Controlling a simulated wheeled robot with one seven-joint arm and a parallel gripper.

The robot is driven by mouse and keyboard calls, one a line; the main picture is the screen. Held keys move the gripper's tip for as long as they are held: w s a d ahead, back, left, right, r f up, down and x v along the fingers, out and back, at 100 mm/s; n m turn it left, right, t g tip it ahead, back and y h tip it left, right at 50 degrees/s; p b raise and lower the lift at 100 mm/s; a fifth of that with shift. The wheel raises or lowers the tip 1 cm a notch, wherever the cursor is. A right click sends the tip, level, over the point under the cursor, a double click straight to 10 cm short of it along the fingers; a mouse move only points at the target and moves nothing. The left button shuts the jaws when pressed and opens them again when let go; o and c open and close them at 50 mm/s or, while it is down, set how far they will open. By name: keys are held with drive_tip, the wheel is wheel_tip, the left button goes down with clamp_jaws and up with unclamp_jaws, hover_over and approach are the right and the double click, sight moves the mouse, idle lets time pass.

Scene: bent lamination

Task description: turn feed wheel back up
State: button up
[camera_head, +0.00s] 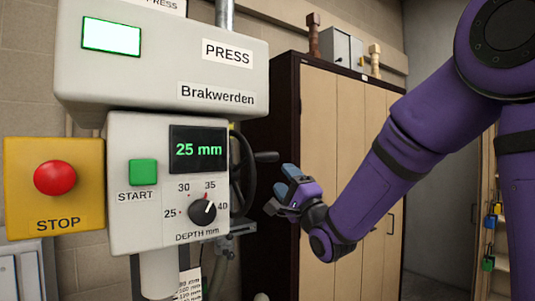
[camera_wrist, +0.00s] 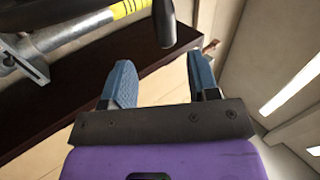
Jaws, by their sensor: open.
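The feed wheel (camera_head: 247,176) is a dark rim on the right side of the press, seen nearly edge-on and partly hidden behind the control box. Its dark handle (camera_head: 266,156) sticks out to the right. My gripper (camera_head: 283,188) is just right of and slightly below the handle, apart from it in the head view. In the wrist view my gripper (camera_wrist: 163,78) has its two blue fingers spread with nothing between them. A dark rounded handle end (camera_wrist: 164,24) shows ahead, in line with the gap; whether it is touching cannot be told.
The press control box (camera_head: 120,190) carries a green START button (camera_head: 143,172), a depth knob (camera_head: 202,212) and a display (camera_head: 198,149) reading 25 mm. A red STOP button (camera_head: 54,178) is at left. A wooden cabinet (camera_head: 345,130) stands behind my gripper. A metal rod (camera_wrist: 75,32) with yellow tape runs beside the handle.

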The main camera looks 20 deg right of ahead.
drive_tip(key=x, duration=1)
drive_tip(key=shift+a+r+y, duration=0.15)
drive_tip(key=shift+r+y, duration=0.15)
drive_tip(key=shift+r, duration=0.2)
drive_tip(key=shift+c, duration=0.5)
drive_tip(key=shift+w, duration=0.1)
clamp_jaws()
